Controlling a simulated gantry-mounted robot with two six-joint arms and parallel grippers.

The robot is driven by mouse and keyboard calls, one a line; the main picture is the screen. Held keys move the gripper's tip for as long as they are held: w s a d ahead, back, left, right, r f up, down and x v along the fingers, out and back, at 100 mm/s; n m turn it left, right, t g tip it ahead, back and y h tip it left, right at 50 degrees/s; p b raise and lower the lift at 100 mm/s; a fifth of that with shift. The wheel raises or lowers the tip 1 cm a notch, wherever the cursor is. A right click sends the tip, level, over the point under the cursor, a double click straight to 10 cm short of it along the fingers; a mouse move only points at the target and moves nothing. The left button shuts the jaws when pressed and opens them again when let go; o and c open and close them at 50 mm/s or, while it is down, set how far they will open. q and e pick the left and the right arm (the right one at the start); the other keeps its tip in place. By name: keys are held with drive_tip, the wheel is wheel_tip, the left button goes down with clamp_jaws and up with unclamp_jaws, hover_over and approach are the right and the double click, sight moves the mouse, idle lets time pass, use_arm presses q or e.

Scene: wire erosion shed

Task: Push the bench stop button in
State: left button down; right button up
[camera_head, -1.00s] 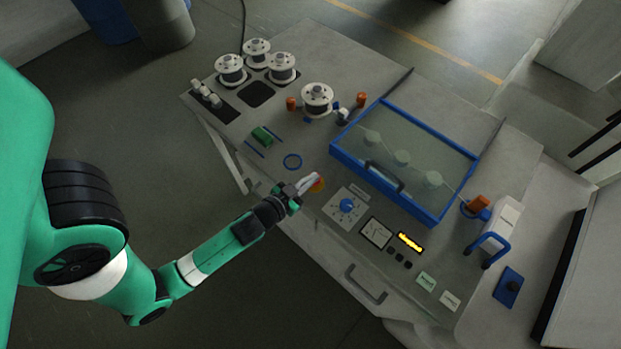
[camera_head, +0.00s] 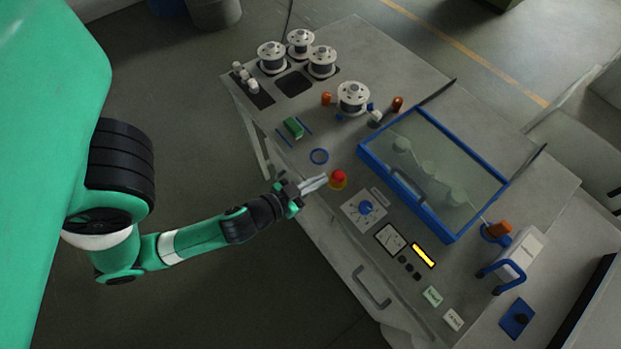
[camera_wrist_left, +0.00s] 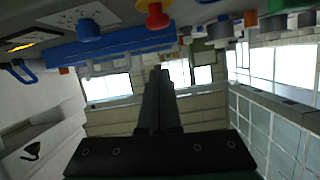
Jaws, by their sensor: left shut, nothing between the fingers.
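The stop button (camera_head: 338,175) is a red mushroom head on a yellow base, near the front edge of the grey bench. It also shows in the left wrist view as a red knob (camera_wrist_left: 156,18) at the top, ahead of the fingertips and above them in the picture. My left gripper (camera_head: 324,178) is shut and empty, its fingertips just left of the button. A small gap seems to show, but I cannot tell the exact distance. The shut fingers (camera_wrist_left: 163,78) point forward in the wrist view. My right gripper is not in view.
A blue dial (camera_head: 365,208), a meter (camera_head: 391,239) and a lit yellow display (camera_head: 424,255) sit right of the button. A blue-framed glass cover (camera_head: 408,207) lies behind them.

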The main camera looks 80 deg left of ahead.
use_arm(q)
drive_tip(key=v, duration=0.2)
drive_tip(key=shift+s+d+r+b, duration=0.15)
drive_tip(key=shift+s+r+b, duration=0.1)
drive_tip(key=shift+s+b, duration=0.1)
drive_tip(key=shift+w, duration=0.15)
